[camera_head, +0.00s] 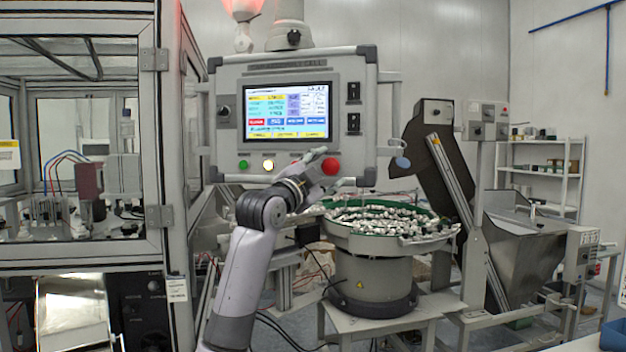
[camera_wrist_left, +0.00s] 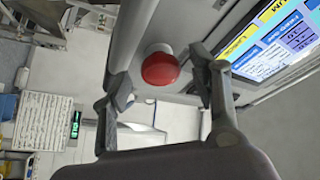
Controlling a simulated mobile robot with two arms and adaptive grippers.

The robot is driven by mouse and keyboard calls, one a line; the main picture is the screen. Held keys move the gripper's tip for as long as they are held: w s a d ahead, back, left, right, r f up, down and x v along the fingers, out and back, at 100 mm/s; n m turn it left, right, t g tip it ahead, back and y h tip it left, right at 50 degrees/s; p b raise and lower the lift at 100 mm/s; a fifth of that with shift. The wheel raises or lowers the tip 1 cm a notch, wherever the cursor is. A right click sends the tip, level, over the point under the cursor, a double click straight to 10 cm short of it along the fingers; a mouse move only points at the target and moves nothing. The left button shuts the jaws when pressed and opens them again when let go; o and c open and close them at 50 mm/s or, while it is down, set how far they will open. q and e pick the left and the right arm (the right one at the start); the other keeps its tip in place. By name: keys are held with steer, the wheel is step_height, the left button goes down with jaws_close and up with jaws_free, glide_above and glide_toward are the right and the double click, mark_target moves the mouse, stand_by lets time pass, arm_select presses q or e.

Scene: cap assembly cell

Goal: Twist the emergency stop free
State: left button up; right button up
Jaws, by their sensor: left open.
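The emergency stop is a red mushroom button (camera_head: 331,166) at the lower right of the grey control panel (camera_head: 225,130). It also shows as a red knob on a pale collar in the left wrist view (camera_wrist_left: 160,69). My left gripper (camera_head: 328,168) is open in front of the panel. Its fingers show in the left wrist view (camera_wrist_left: 160,80), one on each side of the button with visible gaps. The button appears just beyond or between the fingertips; exact depth and contact are unclear. My right gripper is not in view.
A bowl feeder (camera_head: 372,275) full of metal parts stands below right. A framed machine enclosure (camera_head: 155,130) stands at left.

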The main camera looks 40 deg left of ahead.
arm_select(q)
steer(key=a+v, duration=0.1)
steer(key=v, duration=1)
steer(key=shift+d, duration=0.4)
